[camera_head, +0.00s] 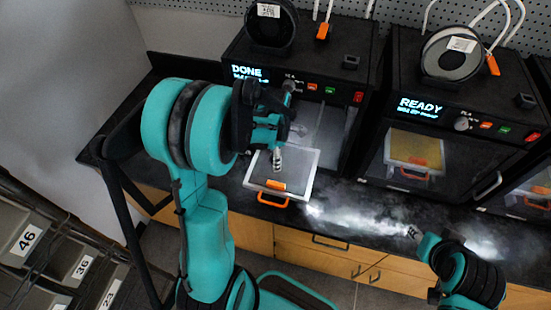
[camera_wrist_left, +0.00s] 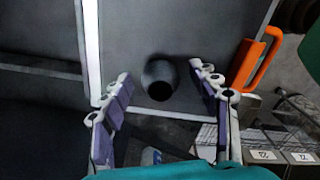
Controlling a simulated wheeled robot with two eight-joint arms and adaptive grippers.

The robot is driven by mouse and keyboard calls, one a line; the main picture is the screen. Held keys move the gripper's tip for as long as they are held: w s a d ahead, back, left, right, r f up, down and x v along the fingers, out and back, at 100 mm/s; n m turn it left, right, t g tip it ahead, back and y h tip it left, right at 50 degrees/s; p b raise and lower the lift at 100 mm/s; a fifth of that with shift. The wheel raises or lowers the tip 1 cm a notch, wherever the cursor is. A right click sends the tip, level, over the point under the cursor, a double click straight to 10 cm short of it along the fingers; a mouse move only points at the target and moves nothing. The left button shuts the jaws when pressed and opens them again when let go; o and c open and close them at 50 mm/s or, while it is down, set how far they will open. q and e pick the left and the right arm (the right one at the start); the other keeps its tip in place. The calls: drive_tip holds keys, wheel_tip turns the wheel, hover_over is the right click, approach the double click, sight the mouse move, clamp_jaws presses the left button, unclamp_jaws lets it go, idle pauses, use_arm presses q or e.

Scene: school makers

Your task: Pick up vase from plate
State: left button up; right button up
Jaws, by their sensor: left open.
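The vase (camera_wrist_left: 160,78) is a small dark grey round piece with a black opening. It is on the grey plate (camera_wrist_left: 133,22) in the left wrist view. In the head view the plate (camera_head: 297,180) has a pale rim and an orange handle (camera_head: 272,199), and sits in front of the left printer; I cannot make out the vase there behind my gripper. My left gripper (camera_head: 278,160) is over the plate. In the wrist view its open fingers (camera_wrist_left: 165,98) are on either side of the vase, apart from it. My right gripper (camera_head: 413,232) is at the lower right, its jaws unclear.
The left printer (camera_head: 340,82) shows DONE and the right printer (camera_head: 462,105) shows READY, with a yellowish plate (camera_head: 415,150) inside. The black counter (camera_head: 350,215) in front is clear between my arms. Numbered grey bins (camera_head: 20,235) stand at the lower left.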

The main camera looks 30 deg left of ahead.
use_arm(q)
drive_tip(key=c, duration=0.9)
drive_tip(key=shift+o, duration=0.2)
drive_tip(key=shift+r, duration=0.1)
